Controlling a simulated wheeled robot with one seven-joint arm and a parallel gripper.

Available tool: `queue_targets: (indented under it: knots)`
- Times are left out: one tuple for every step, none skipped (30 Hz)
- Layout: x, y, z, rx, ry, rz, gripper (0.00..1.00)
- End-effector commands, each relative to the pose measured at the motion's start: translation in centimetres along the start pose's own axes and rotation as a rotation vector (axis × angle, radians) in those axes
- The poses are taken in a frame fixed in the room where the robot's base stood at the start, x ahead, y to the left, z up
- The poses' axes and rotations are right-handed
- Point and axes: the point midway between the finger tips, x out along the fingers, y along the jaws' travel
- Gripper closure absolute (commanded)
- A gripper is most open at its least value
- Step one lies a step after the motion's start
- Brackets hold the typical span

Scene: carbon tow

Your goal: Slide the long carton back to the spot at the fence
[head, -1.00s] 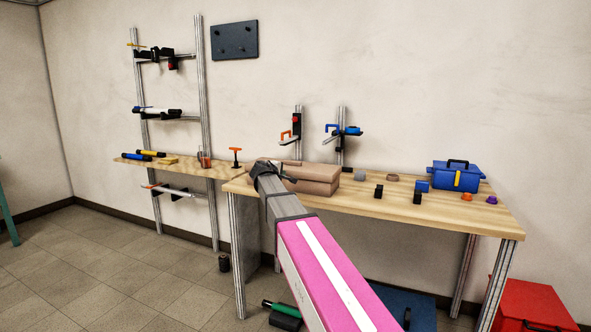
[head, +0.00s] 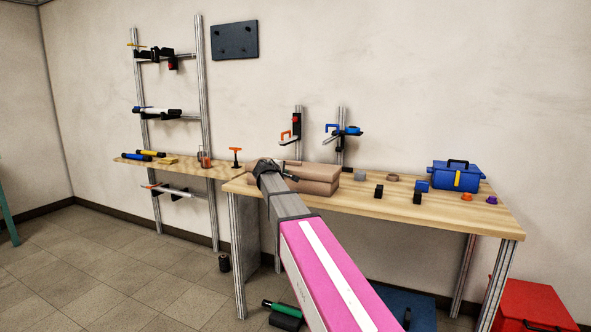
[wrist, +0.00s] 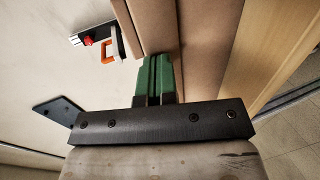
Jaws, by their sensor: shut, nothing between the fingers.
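The long brown carton (head: 318,187) lies on the left part of the workbench, with two stacked brown layers showing. My arm hides its left end in the head view. In the wrist view, brown carton faces (wrist: 205,40) run close around and beyond my green fingers. My gripper (wrist: 160,58) is shut and empty, its fingertips at the carton; I cannot tell whether they touch it. In the head view my gripper (head: 281,172) is at the carton's left end, partly hidden by my wrist. I cannot clearly make out the fence.
The workbench (head: 440,212) also bears a blue toolbox (head: 456,176) and several small blocks right of the carton. Clamps on posts, one orange (head: 290,133), one blue (head: 332,128), stand behind it. A shelf (head: 185,168) is at left. A red box (head: 530,305) is on the floor.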

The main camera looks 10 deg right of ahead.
Motion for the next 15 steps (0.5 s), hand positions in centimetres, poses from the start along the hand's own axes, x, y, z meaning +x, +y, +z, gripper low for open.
queue_targets:
  knots:
    - [0.0, 0.0, 0.0, 0.0, 0.0, 0.0, 1.0]
    - [0.0, 0.0, 0.0, 0.0, 0.0, 0.0, 1.0]
    - [0.0, 0.0, 0.0, 0.0, 0.0, 0.0, 1.0]
    - [0.0, 0.0, 0.0, 0.0, 0.0, 0.0, 1.0]
    - [0.1, 0.0, 0.0, 0.0, 0.0, 0.0, 1.0]
    - [0.1, 0.0, 0.0, 0.0, 0.0, 0.0, 1.0]
    - [0.2, 0.1, 0.0, 0.0, 0.0, 0.0, 1.0]
    - [0.3, 0.1, 0.0, 0.0, 0.0, 0.0, 1.0]
    - [0.5, 0.1, -0.1, 0.0, 0.0, 0.0, 1.0]
    - [0.6, 0.2, -0.1, 0.0, 0.0, 0.0, 1.0]
    - [0.8, 0.2, -0.1, 0.0, 0.0, 0.0, 1.0]
    - [1.0, 0.3, -0.1, 0.0, 0.0, 0.0, 1.0]
    - [1.1, 0.4, -0.1, 0.0, 0.0, 0.0, 1.0]
    - [1.3, 0.4, -0.1, 0.0, 0.0, 0.0, 1.0]
    - [1.5, 0.5, -0.1, 0.0, 0.0, 0.0, 1.0]
